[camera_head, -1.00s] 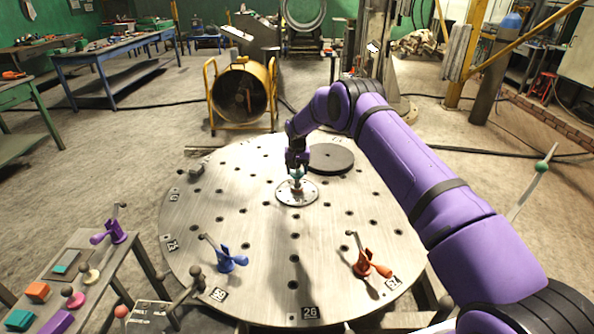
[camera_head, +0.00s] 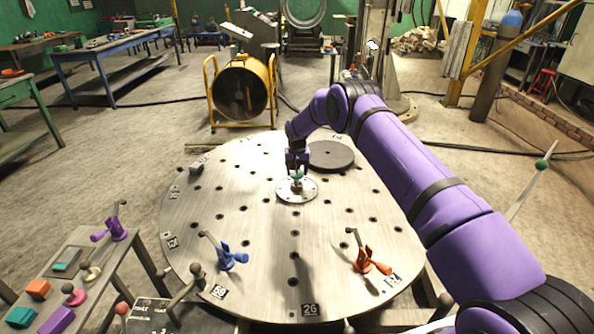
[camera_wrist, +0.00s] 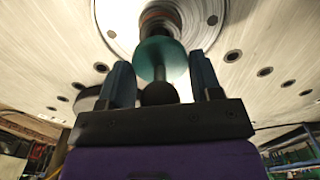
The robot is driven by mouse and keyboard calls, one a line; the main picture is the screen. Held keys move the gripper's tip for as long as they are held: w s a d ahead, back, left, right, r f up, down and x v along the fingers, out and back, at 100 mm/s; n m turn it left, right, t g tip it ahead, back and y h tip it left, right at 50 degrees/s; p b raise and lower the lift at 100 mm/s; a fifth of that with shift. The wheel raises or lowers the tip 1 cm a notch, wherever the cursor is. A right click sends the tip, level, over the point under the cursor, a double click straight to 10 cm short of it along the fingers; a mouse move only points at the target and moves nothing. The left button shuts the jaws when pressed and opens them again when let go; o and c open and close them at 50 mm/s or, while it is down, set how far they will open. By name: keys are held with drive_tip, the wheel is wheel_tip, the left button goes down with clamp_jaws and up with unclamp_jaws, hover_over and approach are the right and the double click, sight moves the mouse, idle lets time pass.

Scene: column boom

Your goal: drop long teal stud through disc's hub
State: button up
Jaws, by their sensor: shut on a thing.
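My gripper (camera_head: 297,170) is shut on the teal stud (camera_wrist: 160,60), above the middle of the round table. In the wrist view the stud's wide teal head sits between the two fingers (camera_wrist: 160,85), with a dark ball on the gripper side of it. The light metal disc (camera_head: 309,194) with small holes around its rim lies flat on the table, directly below my gripper. A copper-brown part shows at the disc's hub (camera_wrist: 158,17), in line with the stud. The stud's lower end is hidden, so I cannot tell how deep it sits in the hub.
The round table (camera_head: 240,230) is dotted with holes. A dark flat disc (camera_head: 331,155) lies just behind the gripper. A blue clamp (camera_head: 230,259) and an orange clamp (camera_head: 370,263) stand near the front edge. A side bench (camera_head: 85,285) with coloured blocks is at the lower left.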

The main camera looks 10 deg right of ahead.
drive_tip(key=shift+f, duration=1.8)
idle(2.6)
drive_tip(key=o, duration=0.7)
drive_tip(key=shift+c, duration=0.2)
drive_tip(key=shift+r, duration=0.1)
drive_tip(key=shift+r, duration=3.65)
drive_tip(key=o, duration=0.6)
drive_tip(key=shift+c, duration=0.2)
